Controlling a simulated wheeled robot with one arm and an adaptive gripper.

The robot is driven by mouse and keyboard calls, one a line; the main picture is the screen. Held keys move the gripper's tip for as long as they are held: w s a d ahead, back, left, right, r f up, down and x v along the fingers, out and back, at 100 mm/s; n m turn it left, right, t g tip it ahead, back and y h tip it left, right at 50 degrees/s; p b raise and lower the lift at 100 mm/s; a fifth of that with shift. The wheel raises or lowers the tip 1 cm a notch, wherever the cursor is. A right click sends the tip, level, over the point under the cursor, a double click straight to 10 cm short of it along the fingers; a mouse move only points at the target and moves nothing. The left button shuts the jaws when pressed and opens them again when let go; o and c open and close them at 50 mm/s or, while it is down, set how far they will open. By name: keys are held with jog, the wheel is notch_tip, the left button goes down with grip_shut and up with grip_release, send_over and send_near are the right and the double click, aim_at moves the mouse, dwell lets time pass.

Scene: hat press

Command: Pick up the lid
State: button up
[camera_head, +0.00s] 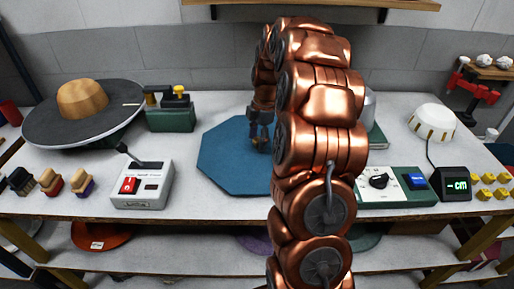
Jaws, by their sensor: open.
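I cannot tell for sure which thing is the lid. A round white cap-like piece with small gold marks (432,121) sits tilted at the right back of the bench. A wide dark disc with a wooden crown on it (62,118) stands at the left back. My gripper (260,148) is open, pointing down over the blue octagonal mat (222,165), apart from both. No object shows between its fingers. My copper arm covers the right part of the mat and most of a grey metal thing (370,108) on a green base behind it.
A switch box with a lever (143,185) is at front left, a dial panel (381,184) and a "-cm" display (456,184) at front right. A shelf (330,3) hangs above.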

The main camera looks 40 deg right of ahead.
jog(key=shift+f, duration=0.5)
grip_shut()
